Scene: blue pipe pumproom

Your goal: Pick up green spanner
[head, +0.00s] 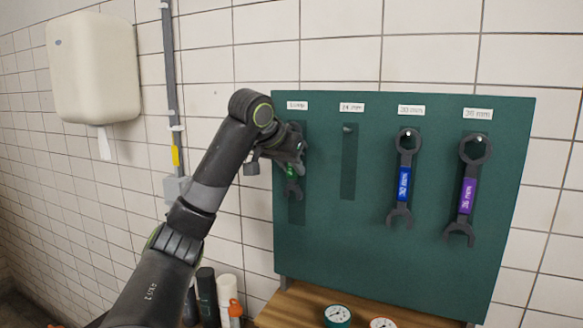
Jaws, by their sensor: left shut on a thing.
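The green spanner (291,183) hangs at the leftmost place of the dark green tool board (365,240). Its green band and lower open jaw show; its upper part is hidden behind my left gripper. My left gripper (292,166) is shut on the green spanner, close in front of the board. The fingertips are small and partly hidden in this view. My right gripper is not in view.
A blue-banded spanner (403,184) and a purple-banded spanner (467,197) hang to the right. The 24 mm peg (347,129) is empty. Below are a wooden surface (290,306), gauges (337,315) and bottles (228,295). A towel dispenser (95,68) is on the wall.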

